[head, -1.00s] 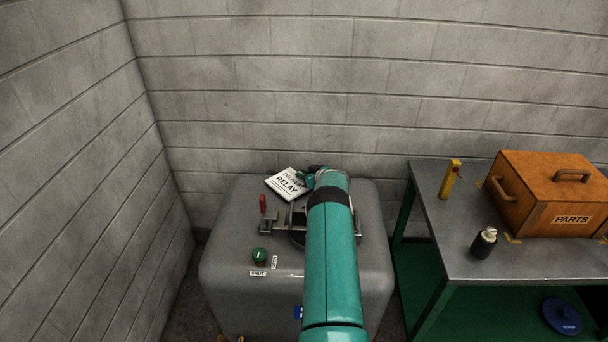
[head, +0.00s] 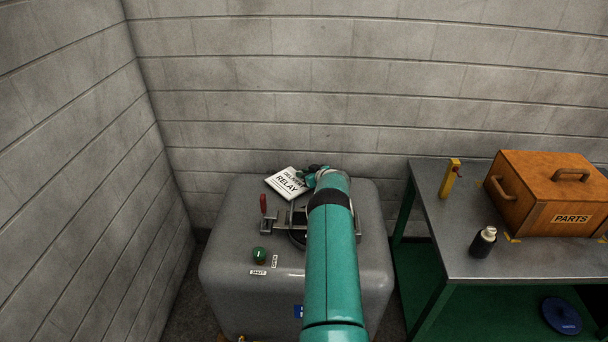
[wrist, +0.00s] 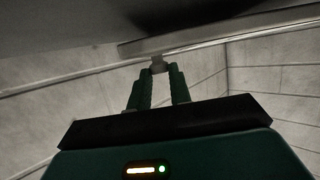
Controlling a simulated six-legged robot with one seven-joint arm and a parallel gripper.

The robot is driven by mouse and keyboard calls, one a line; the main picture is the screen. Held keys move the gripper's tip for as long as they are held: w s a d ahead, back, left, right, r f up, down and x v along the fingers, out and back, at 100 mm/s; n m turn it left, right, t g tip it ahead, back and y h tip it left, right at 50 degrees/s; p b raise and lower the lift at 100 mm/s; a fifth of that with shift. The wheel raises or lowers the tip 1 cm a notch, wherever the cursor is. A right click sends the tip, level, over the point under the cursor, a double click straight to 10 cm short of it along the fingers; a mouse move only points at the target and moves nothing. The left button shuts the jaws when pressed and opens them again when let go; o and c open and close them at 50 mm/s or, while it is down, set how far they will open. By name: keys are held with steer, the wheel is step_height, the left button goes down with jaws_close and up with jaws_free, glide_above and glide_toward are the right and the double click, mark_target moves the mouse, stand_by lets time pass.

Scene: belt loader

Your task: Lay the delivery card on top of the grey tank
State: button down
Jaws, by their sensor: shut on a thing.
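The white delivery card (head: 286,183), with black lettering, is over the far left part of the grey tank's top (head: 225,270). My gripper (head: 316,172) is at the card's right side in the head view, partly hidden by my arm. In the wrist view my gripper (wrist: 158,76) is shut on a small pale tab at the edge of the card (wrist: 190,40). A dark shadow lies on the tank surface beside the card. I cannot tell whether the card touches the tank.
A red-handled lever (head: 263,206) and a green knob (head: 259,255) stand on the tank's left half. A metal table (head: 430,215) on the right bears a wooden parts box (head: 545,195), a dark bottle (head: 483,243) and a yellow post (head: 450,178). Block walls close the back and left.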

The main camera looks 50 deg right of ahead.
steer(key=shift+s+a+f, duration=0.15)
steer(key=shift+f, duration=0.45)
steer(key=shift+s+a+f, duration=0.1)
steer(key=shift+f, duration=0.5)
steer(key=c, duration=1.2)
jaws_free()
steer(key=shift+s+d+r, duration=0.1)
steer(key=shift+s+d, duration=0.1)
steer(key=shift+s, duration=0.3)
steer(key=v, duration=0.3)
steer(key=r+v, duration=0.1)
steer(key=v, duration=0.3)
steer(key=w+r+v, duration=0.1)
steer(key=v, duration=0.3)
steer(key=shift+s+r, duration=0.2)
steer(key=shift+r, duration=0.05)
steer(key=shift+r, duration=0.1)
